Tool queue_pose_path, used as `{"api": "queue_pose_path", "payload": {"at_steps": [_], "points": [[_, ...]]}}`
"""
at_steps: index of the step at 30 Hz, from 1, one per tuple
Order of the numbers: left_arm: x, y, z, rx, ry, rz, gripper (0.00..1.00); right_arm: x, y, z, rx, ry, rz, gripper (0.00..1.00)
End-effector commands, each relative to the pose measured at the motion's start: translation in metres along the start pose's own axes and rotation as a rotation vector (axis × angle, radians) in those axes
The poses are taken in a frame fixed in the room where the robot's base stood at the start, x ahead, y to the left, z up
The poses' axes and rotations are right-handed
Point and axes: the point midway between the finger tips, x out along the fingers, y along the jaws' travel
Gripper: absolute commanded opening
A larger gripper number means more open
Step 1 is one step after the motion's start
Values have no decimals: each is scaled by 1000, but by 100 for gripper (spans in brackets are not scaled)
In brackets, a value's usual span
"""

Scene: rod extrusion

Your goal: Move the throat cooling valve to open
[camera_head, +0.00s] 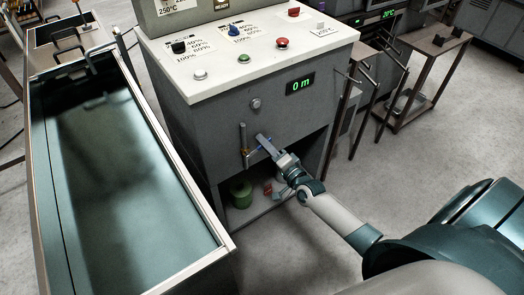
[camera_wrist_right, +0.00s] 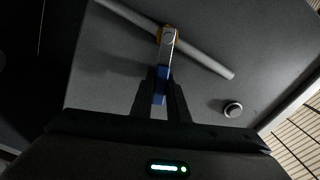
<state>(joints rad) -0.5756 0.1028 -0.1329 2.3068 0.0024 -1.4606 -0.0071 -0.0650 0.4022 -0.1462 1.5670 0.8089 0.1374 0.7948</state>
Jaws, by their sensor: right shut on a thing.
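The throat cooling valve is a blue-handled valve on a grey pipe (camera_head: 243,138) on the front of the grey machine cabinet. The pipe stands upright in the head view; in the wrist view the pipe (camera_wrist_right: 205,58) runs diagonally. The brass valve body (camera_wrist_right: 167,34) sits on the pipe. The blue handle (camera_wrist_right: 163,72) sticks out at a steep angle to the pipe, not in line with it. My right gripper (camera_wrist_right: 159,95) is shut on the handle's outer end; it also shows in the head view (camera_head: 267,145). My left gripper is not in view.
The cabinet (camera_head: 200,125) has buttons and knobs on top and a "0 m" display (camera_head: 300,85). Below the valve is an open bay with a green container (camera_head: 241,193). A long water trough (camera_head: 45,200) stands at left; stands with rods (camera_head: 400,75) at right.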

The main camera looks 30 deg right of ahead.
Motion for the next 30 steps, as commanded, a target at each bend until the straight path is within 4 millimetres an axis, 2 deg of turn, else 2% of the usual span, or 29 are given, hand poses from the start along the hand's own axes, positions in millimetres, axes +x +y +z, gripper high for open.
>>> {"api": "queue_pose_path", "payload": {"at_steps": [10, 30], "points": [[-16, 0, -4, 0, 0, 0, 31, 0, -10, 1, -128, -2, 3, 0], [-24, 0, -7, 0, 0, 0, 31, 0, -14, 2, -206, -2, 2, 0]]}}
